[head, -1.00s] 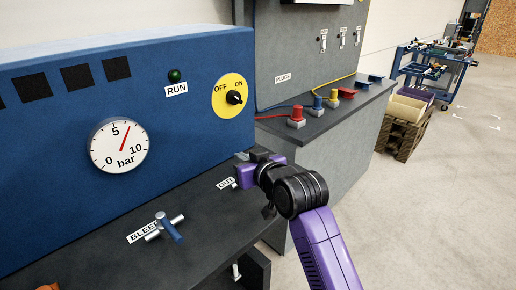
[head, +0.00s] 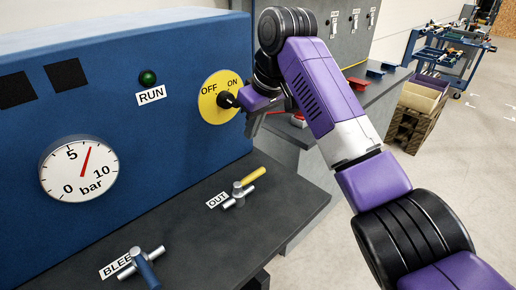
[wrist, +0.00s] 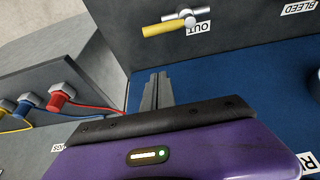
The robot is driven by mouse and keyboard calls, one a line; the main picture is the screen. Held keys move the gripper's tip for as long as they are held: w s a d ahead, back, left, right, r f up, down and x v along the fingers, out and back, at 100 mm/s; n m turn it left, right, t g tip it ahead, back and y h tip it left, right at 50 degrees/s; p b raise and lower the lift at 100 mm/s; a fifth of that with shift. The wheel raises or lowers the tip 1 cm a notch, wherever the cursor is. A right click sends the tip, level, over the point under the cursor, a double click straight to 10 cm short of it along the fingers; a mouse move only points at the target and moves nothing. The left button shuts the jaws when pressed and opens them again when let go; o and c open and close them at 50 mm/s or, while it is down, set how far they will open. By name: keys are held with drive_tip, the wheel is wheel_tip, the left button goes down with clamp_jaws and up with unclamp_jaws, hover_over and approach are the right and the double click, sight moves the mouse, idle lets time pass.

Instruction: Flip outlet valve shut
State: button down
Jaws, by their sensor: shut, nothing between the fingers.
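The outlet valve (head: 238,196), labelled OUT, sits on the dark bench top. Its yellow lever (head: 255,177) points to the upper right, roughly in line with the valve's short silver pipe. In the wrist view the valve (wrist: 189,18) and its yellow lever (wrist: 164,29) show at the top, beyond the fingertips and apart from them. My gripper (head: 248,126) is up in front of the blue panel, near the yellow switch plate and above the valve. Its fingers (wrist: 158,84) are together and empty. The plate's black knob is partly hidden beside my gripper.
A bleed valve (head: 142,265) with a blue lever stands to the left on the same bench. The blue panel (head: 120,115) carries a bar gauge (head: 79,168), a RUN lamp (head: 148,77) and the yellow OFF/ON plate (head: 212,105). Bare bench surrounds the OUT valve.

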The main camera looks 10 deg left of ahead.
sight(250, 178)
drive_tip(key=shift+w+d, duration=0.1)
idle(0.3)
drive_tip(key=p+x, duration=0.1)
drive_tip(key=x, duration=0.8)
drive_tip(key=shift+f, duration=0.55)
drive_tip(key=shift+s+d+f+p, duration=0.15)
drive_tip(key=shift+s+d+p, duration=0.25)
drive_tip(key=shift+s+d, duration=0.25)
drive_tip(key=shift+s+d+f+p, duration=0.15)
drive_tip(key=shift+s+d+p, duration=0.2)
drive_tip(key=shift+s+d, duration=0.35)
